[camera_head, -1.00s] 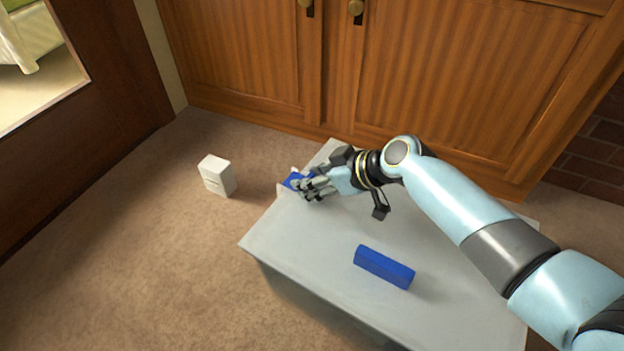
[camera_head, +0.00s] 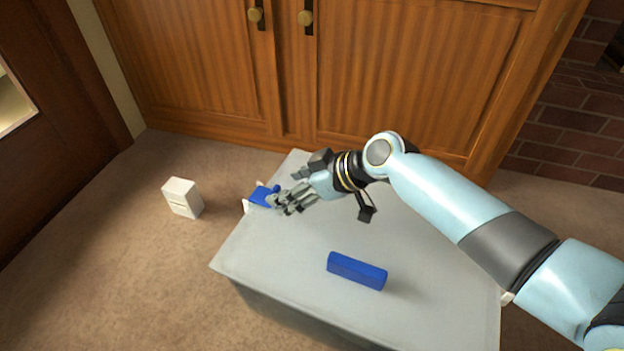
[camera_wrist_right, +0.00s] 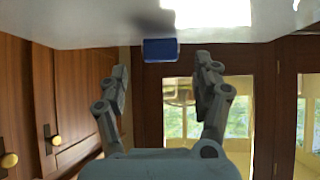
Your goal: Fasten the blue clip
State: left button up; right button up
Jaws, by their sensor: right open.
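The blue clip (camera_head: 263,195) sits at the far left edge of the grey box's top, with a small white piece (camera_head: 247,206) beside it. A blue piece, likely this clip, shows at the top of the right wrist view (camera_wrist_right: 160,49), beyond the fingertips. My right gripper (camera_head: 277,203) is just right of the clip in the head view. Its fingers are open and empty; the wide gap between them shows in the right wrist view (camera_wrist_right: 161,70). Whether a fingertip touches the clip cannot be told. My left gripper is not in view.
The grey box (camera_head: 270,265) also bears a long blue block (camera_head: 357,271) near its front. A white box (camera_head: 183,198) stands on the carpet to the left. Wooden cupboard doors (camera_head: 400,80) close off the back. The box's left front top is clear.

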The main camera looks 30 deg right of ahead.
jog(key=v, duration=0.8)
jog(key=shift+r, duration=0.1)
